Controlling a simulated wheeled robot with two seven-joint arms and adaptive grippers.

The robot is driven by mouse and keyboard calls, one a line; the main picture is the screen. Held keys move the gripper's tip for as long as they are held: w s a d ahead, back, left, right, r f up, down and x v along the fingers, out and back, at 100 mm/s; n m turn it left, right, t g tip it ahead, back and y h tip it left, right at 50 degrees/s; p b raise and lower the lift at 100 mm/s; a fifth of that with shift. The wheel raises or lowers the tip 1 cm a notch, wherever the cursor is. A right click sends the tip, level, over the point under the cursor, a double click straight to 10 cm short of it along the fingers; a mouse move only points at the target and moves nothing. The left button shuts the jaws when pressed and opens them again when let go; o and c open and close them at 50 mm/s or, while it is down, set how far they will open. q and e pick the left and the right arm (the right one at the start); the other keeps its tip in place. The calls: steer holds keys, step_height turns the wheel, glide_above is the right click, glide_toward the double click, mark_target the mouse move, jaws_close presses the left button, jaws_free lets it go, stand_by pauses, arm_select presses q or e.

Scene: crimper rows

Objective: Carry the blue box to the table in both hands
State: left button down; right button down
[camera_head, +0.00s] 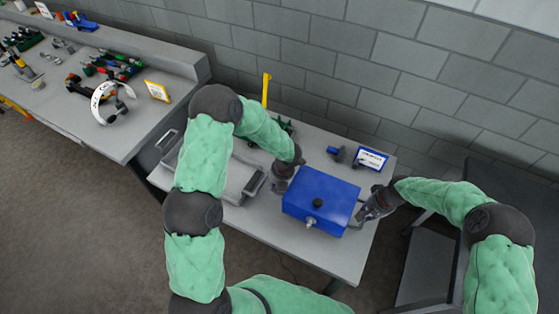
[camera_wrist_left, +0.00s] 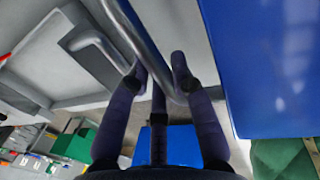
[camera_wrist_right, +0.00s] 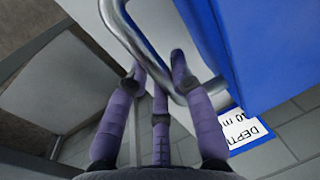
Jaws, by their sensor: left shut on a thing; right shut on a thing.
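The blue box (camera_head: 325,192) is over the grey table (camera_head: 310,252) in the head view, with a black knob and a metal fitting on it. I cannot tell whether it touches the tabletop. My left gripper (camera_head: 282,180) is at the box's left side. In the left wrist view its fingers (camera_wrist_left: 160,72) are shut around a metal bar handle, beside the box wall (camera_wrist_left: 270,70). My right gripper (camera_head: 367,210) is at the box's right side. In the right wrist view its fingers (camera_wrist_right: 157,75) are shut around the other metal handle, beside the box (camera_wrist_right: 275,45).
A grey case (camera_head: 232,178) lies left of the box. A small sign (camera_head: 371,158) and a small blue item (camera_head: 337,153) stand behind it. A long workbench (camera_head: 125,125) with tools is at the left. A dark grey unit (camera_head: 425,262) stands at the right. A block wall closes the back.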

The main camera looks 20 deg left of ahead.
arm_select(q)
steer(key=shift+w+r, duration=0.1)
steer(key=shift+w, duration=0.05)
arm_select(e)
steer(key=shift+w+r, duration=0.1)
steer(key=shift+w, duration=0.1)
steer(key=shift+s+r, duration=0.1)
steer(key=shift+s, duration=0.05)
arm_select(q)
steer(key=shift+r, duration=0.1)
